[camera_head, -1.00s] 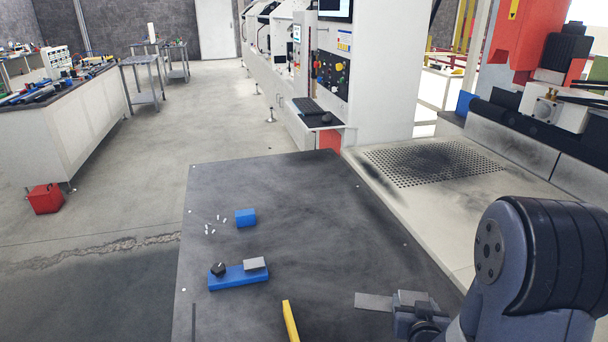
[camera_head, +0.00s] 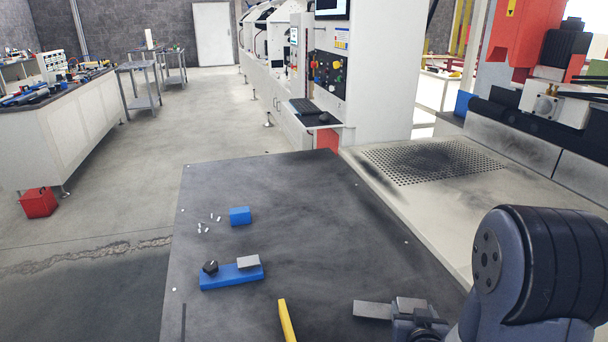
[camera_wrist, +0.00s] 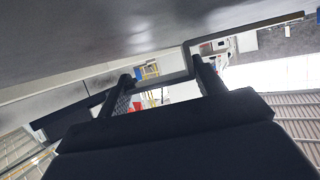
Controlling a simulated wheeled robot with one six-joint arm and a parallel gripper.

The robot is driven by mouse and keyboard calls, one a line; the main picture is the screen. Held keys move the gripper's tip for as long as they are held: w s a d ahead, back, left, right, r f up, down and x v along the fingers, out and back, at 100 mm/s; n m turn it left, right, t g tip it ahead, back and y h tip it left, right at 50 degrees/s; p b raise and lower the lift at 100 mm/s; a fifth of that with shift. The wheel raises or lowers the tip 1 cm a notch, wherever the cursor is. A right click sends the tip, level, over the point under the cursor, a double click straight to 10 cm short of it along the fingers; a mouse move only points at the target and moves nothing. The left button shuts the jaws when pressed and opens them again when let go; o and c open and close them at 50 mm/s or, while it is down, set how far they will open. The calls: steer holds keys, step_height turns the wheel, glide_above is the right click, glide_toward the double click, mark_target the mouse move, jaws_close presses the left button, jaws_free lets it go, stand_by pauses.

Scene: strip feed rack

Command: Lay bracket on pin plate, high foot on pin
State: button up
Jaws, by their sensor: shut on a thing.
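The bracket (camera_head: 372,310) is a flat grey strip in the head view, sticking out to the left from my gripper (camera_head: 412,308) above the dark table. In the wrist view the bracket (camera_wrist: 240,31) is a stepped, Z-like strip. Its lower part lies between the two fingertips of my gripper (camera_wrist: 162,76), which is shut on it; its longer part runs to the upper right. A blue plate (camera_head: 225,281) lies on the table to the left, bearing a black knob (camera_head: 210,267) and a grey block (camera_head: 248,262). I cannot tell whether it is the pin plate; no pin shows clearly.
A small blue block (camera_head: 240,216) and several tiny white pieces (camera_head: 205,224) lie farther back on the dark table (camera_head: 300,210). A yellow bar (camera_head: 286,320) lies between the blue plate and my gripper. The table's back right is clear.

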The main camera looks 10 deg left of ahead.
steer(key=shift+s+f, duration=0.1)
steer(key=shift+f, duration=0.1)
step_height(320, 180, up, 2)
steer(key=p, duration=0.2)
steer(key=shift+r+p, duration=0.25)
steer(key=shift+p, duration=0.05)
steer(key=p, duration=0.4)
steer(key=shift+r+p, duration=0.3)
steer(key=shift+r, duration=0.1)
steer(key=p, duration=0.3)
steer(key=shift+s+r, duration=0.25)
steer(key=shift+s, duration=0.1)
steer(key=s+p, duration=0.1)
steer(key=p, duration=0.2)
steer(key=shift+r, duration=0.1)
steer(key=shift+s, duration=0.1)
steer(key=shift+d, duration=0.1)
